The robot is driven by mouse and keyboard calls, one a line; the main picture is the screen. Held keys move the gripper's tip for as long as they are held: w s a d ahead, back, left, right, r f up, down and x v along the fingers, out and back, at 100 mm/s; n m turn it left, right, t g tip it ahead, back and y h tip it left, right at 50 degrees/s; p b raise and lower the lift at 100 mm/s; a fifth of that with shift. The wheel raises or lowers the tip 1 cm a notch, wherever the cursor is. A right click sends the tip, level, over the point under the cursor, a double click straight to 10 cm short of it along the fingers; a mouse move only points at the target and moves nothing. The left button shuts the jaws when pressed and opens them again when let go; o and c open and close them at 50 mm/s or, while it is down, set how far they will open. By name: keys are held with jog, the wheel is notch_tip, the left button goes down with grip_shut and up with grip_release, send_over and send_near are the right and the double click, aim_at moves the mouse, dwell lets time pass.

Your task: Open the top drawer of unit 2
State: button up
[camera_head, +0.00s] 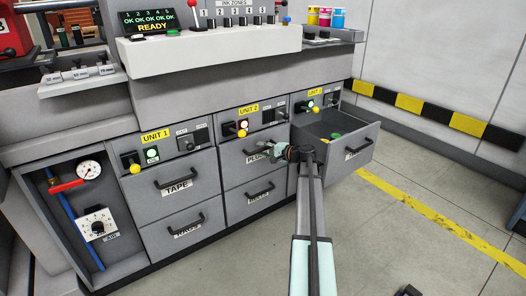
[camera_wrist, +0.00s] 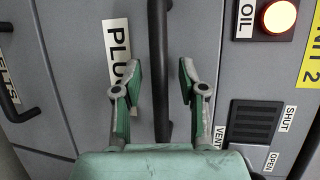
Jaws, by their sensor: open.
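The top drawer of unit 2 (camera_head: 234,165), with a label reading "PLU…", is shut flush in the cabinet. Its black bar handle (camera_wrist: 158,30) runs upright through the middle of the wrist view. In the head view my gripper (camera_head: 272,150) is at this drawer's front and hides part of its handle and label. In the wrist view my gripper (camera_wrist: 160,78) is open, with one green-padded finger on each side of the handle. Gaps show between both fingers and the bar. How deep the fingers reach around it I cannot tell.
The top drawer of unit 3 (camera_head: 357,150) stands open to the right, close to my arm. Unit 2's lower drawer (camera_head: 235,203) is shut below. A lit lamp (camera_wrist: 279,16) and a vent slider (camera_wrist: 252,122) sit above the handle.

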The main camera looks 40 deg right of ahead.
grip_shut()
jog(key=shift+s, duration=0.1)
